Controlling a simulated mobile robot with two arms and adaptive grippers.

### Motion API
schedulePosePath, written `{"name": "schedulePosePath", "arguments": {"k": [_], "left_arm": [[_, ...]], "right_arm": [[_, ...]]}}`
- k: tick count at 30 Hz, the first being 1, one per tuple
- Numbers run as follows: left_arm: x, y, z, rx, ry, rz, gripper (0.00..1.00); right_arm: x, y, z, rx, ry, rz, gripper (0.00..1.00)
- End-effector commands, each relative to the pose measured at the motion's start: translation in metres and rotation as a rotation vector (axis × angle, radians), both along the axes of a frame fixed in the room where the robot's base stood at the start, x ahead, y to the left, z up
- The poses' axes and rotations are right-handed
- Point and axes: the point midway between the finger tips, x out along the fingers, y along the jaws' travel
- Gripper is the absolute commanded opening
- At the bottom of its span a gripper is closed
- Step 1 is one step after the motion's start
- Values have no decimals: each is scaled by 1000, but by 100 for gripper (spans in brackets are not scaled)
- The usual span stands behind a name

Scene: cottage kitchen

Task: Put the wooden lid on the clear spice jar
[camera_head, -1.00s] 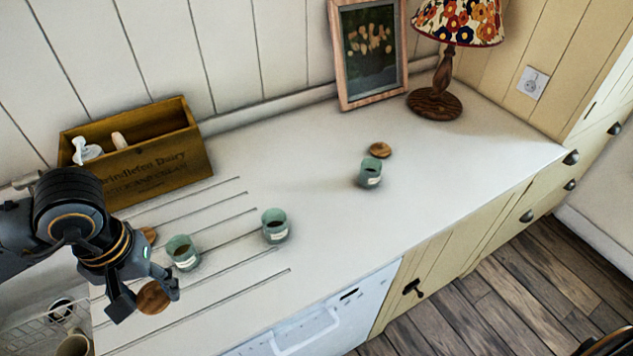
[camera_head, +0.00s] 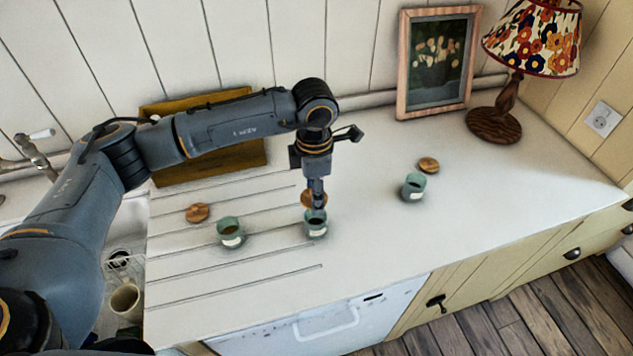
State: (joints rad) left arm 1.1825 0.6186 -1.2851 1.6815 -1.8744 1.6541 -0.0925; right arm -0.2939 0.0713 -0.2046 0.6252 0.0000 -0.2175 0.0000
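Three greenish glass jars with pale labels stand on the white counter: a left jar (camera_head: 230,234), a middle jar (camera_head: 316,226) and a right jar (camera_head: 413,188). All three look open, with dark contents. My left gripper (camera_head: 316,200) points down just above the middle jar. It is shut on a round wooden lid (camera_head: 306,198), which is partly hidden by the fingers. I cannot tell whether the lid touches the jar. A second wooden lid (camera_head: 197,212) lies behind the left jar, and a third (camera_head: 429,165) lies behind the right jar. My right gripper is not in view.
A framed picture (camera_head: 435,65) and a lamp (camera_head: 495,123) stand at the back right. A sink with a mug (camera_head: 126,299) is at the left. The counter's right part is clear.

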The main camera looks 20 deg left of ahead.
Motion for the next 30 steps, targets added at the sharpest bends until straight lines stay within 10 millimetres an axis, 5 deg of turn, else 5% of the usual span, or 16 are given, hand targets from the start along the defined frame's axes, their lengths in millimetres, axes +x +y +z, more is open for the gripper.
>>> {"name": "schedulePosePath", "arguments": {"k": [8, 30], "left_arm": [[6, -1, -5, 5, -2, 111, 39], [6, -1, -58, 4, -2, 106, 39]], "right_arm": [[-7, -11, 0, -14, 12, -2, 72], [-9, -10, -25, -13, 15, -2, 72]]}}
